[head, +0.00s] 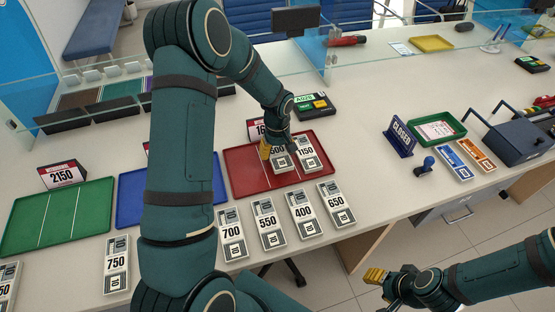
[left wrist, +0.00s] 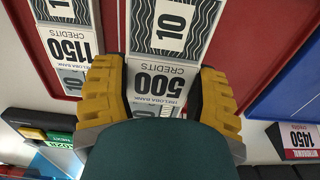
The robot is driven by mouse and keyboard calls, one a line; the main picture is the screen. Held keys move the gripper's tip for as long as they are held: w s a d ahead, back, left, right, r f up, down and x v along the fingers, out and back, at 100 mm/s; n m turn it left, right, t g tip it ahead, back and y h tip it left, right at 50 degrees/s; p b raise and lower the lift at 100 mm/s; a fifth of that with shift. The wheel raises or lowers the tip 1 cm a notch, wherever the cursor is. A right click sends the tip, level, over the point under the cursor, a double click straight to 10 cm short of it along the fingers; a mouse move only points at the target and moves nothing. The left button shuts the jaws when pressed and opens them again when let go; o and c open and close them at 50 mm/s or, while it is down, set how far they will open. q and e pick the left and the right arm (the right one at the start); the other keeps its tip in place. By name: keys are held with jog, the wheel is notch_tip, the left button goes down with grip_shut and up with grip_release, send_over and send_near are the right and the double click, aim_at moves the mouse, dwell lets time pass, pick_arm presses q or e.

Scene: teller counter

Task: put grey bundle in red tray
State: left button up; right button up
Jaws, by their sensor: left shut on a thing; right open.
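My left gripper (head: 276,150) is over the red tray (head: 249,183) in the head view. It is shut on a grey bundle marked 500 (head: 282,166). In the left wrist view the yellow fingers sit on either side of the 500 bundle (left wrist: 157,78). The bundle is over the tray's right part; I cannot tell if it touches the tray floor. A grey bundle marked 1150 (head: 309,155) lies in the tray just to its right. My right gripper (head: 382,282) is open and empty, off the counter's front edge.
Grey bundles marked 700 (head: 232,236), 550 (head: 269,223), 400 (head: 303,212) and 650 (head: 336,204) lie in front of the tray. A blue tray (head: 130,200) and a green tray (head: 58,218) stand to the left. A CLOSED sign (head: 398,138) stands to the right.

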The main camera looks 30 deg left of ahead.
aim_at(278, 159)
pick_arm(q)
jog(key=shift+f+b, duration=0.3)
jog(key=shift+f, duration=1.55)
jog(key=shift+f, duration=0.1)
jog(key=o, duration=1.2)
jog(key=shift+c, duration=0.2)
notch_tip(278, 159, up, 12)
jog(key=shift+r+p, duration=0.15)
jog(key=shift+p, duration=0.95)
jog(key=shift+r, duration=0.1)
